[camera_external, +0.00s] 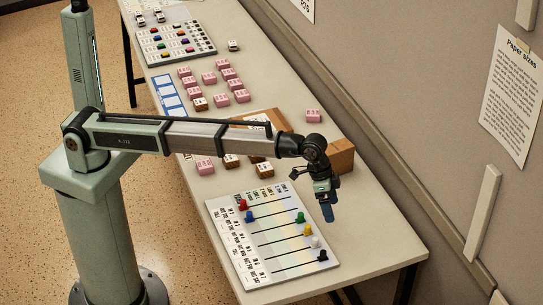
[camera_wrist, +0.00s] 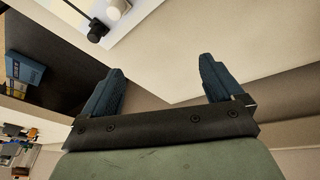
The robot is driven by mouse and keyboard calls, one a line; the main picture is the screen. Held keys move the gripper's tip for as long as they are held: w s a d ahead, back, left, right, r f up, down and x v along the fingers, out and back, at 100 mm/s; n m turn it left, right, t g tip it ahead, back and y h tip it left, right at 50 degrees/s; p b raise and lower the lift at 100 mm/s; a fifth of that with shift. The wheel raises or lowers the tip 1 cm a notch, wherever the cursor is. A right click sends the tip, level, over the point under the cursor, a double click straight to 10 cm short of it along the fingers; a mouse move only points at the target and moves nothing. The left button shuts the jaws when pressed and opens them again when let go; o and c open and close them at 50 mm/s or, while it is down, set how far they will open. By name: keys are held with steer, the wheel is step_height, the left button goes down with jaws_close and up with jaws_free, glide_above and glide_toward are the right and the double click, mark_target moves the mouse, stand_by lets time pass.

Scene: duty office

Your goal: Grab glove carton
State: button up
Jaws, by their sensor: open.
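No label that I can read marks a glove carton, so I cannot tell which thing it is. Candidates are a plain brown box (camera_external: 341,155) at the table's wall side, partly hidden by my arm, several small pink cartons (camera_external: 223,65), and a few small brown cartons with white tops (camera_external: 231,161). My gripper (camera_external: 328,212) hangs over the right end of the table, nearer the camera than the brown box and beside the board with coloured pegs. In the wrist view my gripper (camera_wrist: 160,75) is open, with nothing between its fingers.
The slider board (camera_external: 240,255) with coloured pegs lies near the table's front end. Blue-framed cards (camera_external: 168,92) and a keyed panel (camera_external: 158,53) lie farther back. The wall borders the table's right side. A blue box (camera_wrist: 25,70) shows on a dark surface in the wrist view.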

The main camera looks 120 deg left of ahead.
steer(key=s+a+r+n+g, duration=0.1)
steer(key=a+r+n, duration=0.1)
steer(key=a, duration=0.6)
steer(key=s+a+r+n+g, duration=0.1)
steer(key=s+a+n, duration=0.1)
steer(key=a, duration=0.5)
steer(key=n+g, duration=0.2)
steer(key=n, duration=0.2)
glide_toward(334, 158)
steer(key=a, duration=0.2)
steer(key=s+a, duration=0.1)
steer(key=shift+s+r+y, duration=0.15)
steer(key=shift+r+y, duration=0.15)
steer(key=shift+r, duration=0.1)
steer(key=shift+s+f, duration=0.1)
steer(key=shift+f, duration=0.25)
step_height(334, 158, down, 13)
steer(key=c, duration=1.2)
steer(key=shift+c, duration=0.2)
